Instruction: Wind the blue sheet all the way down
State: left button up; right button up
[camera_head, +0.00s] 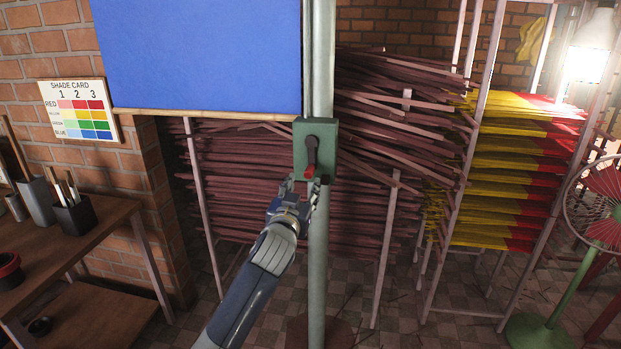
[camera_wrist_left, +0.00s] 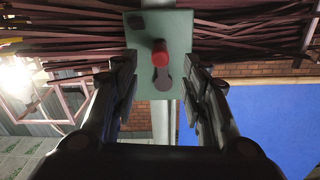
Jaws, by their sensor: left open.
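The blue sheet (camera_head: 200,55) hangs at the top centre-left in the head view, with a wooden bar (camera_head: 205,114) along its lower edge. It also shows at the right in the left wrist view (camera_wrist_left: 275,125). A green crank box (camera_head: 326,145) is fixed to a grey pole (camera_head: 319,250) beside the sheet. A dark crank arm with a red knob (camera_head: 309,171) hangs down on its face. My left gripper (camera_head: 305,186) is open just below the box. In the left wrist view the red knob (camera_wrist_left: 160,55) stands between and beyond the open fingers (camera_wrist_left: 163,82). My right gripper is out of view.
A shade card (camera_head: 80,109) hangs on the brick wall at left. A wooden bench (camera_head: 70,245) with brush pots stands below it. Racks of dark red sticks (camera_head: 270,185) and yellow-red sticks (camera_head: 510,170) fill the back. A green-stand fan (camera_head: 545,325) is at right.

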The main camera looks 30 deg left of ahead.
aim_at(310, 170)
pick_arm(q)
jog(key=shift+p+x, duration=0.4)
jog(key=shift+x, duration=4.95)
jog(key=shift+c, duration=0.2)
jog(key=c, duration=0.9)
jog(key=shift+s+a, duration=0.1)
grip_shut()
